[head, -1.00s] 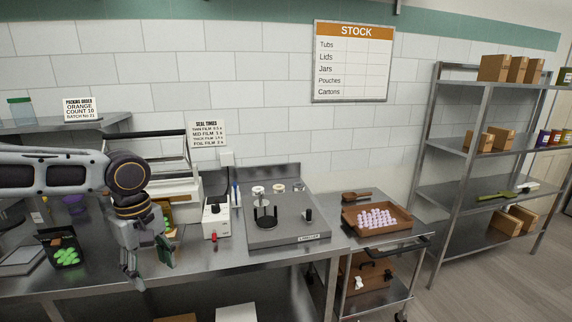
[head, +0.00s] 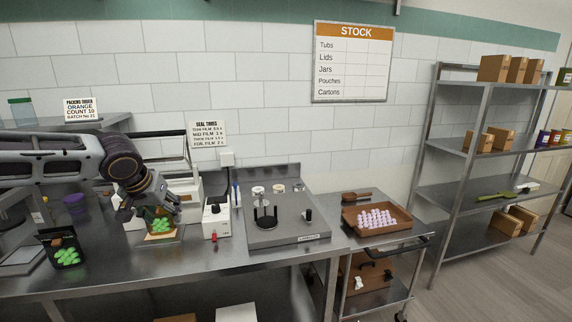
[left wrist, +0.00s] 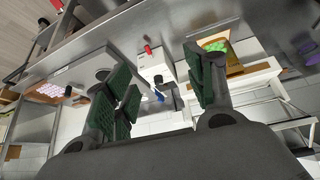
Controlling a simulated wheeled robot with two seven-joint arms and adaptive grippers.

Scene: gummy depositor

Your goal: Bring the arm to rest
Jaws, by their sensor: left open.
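My left gripper (head: 152,200) is in front of the sealing machine (head: 184,190) in the head view, above the back of the steel bench (head: 110,258). Its two green-padded fingers are spread and nothing is between them; they also show spread in the left wrist view (left wrist: 165,82). A pouch with green gummies (head: 160,226) is just below the gripper in the head view, partly hidden by it. That pouch also shows beyond the right finger in the left wrist view (left wrist: 217,46). My right gripper is not in view.
A black tub of green gummies (head: 66,256) stands at the left of the bench. A white device (head: 216,218), a small red item (head: 214,237) and a grey labeller (head: 285,218) stand to the right. A cart holds a brown tray (head: 348,214) of pale pieces. The bench's front middle is clear.

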